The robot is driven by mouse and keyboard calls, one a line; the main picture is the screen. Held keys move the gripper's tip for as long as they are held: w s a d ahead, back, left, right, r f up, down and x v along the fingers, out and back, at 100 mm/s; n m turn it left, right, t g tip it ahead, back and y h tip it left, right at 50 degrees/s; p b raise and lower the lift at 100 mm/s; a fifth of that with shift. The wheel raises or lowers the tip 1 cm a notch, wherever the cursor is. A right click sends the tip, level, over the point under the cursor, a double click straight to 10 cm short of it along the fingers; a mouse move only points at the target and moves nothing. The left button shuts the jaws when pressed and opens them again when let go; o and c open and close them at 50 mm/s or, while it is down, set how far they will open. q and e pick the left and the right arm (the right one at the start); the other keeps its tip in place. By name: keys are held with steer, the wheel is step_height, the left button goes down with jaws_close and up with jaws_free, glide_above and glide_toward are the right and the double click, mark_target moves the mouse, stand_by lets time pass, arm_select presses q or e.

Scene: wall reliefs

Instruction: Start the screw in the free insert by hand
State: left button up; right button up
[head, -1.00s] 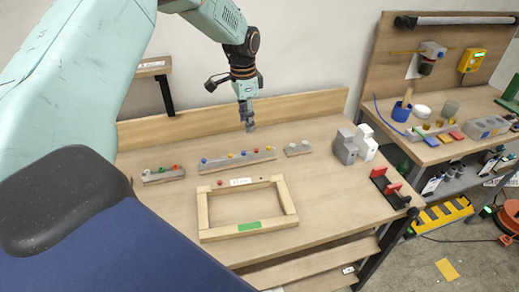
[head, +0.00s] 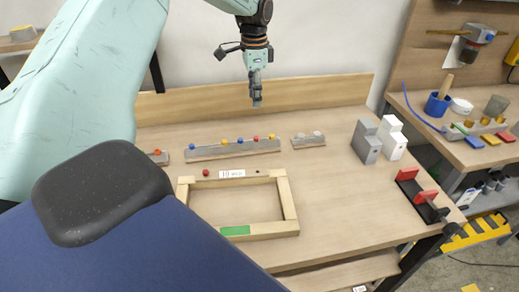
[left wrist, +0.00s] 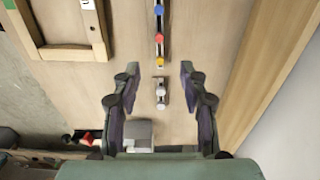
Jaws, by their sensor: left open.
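The wooden frame (head: 288,205) lies flat on the table, with a green patch on its front bar. A red round head (head: 206,173), a white label (head: 232,173) and a small dark spot (head: 257,171) show by its back bar; whether the spot is the free insert I cannot tell. A short grey strip (head: 308,141) carries two silvery pieces, perhaps screws. My left gripper (head: 257,101) points down above the table's rear, open and empty. In the left wrist view the short strip (left wrist: 161,93) shows between its spread fingers, below them. My right gripper is out of view.
A longer grey strip (head: 232,149) holds several coloured heads. Grey (head: 366,142) and white (head: 392,138) blocks and a black-and-red holder (head: 422,194) stand to the right. A backboard (head: 330,91) edges the table's rear.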

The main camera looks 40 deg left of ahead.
mark_target(256, 137)
arm_select(q)
steer(key=f+b, duration=0.1)
steer(key=f, duration=0.1)
steer(key=f+b, duration=0.4)
steer(key=shift+w+d+f, duration=0.2)
steer(key=shift+w+f, duration=0.15)
steer(key=shift+w, duration=0.05)
steer(key=shift+a+f+b, duration=0.1)
steer(key=shift+f+b, duration=0.15)
steer(key=shift+b, duration=0.15)
steer(key=shift+s, duration=0.4)
steer(key=shift+s+f, duration=0.1)
steer(key=shift+f, duration=0.2)
step_height(256, 137, down, 6)
steer(key=shift+r+b, duration=0.1)
steer(key=shift+b, duration=0.55)
steer(key=shift+f, duration=0.35)
steer(key=shift+w+f, duration=0.3)
steer(key=shift+c, duration=0.9)
steer(key=shift+s+r, duration=0.25)
steer(key=c, duration=0.4)
steer(key=shift+w+f, duration=0.1)
steer(key=c, duration=0.3)
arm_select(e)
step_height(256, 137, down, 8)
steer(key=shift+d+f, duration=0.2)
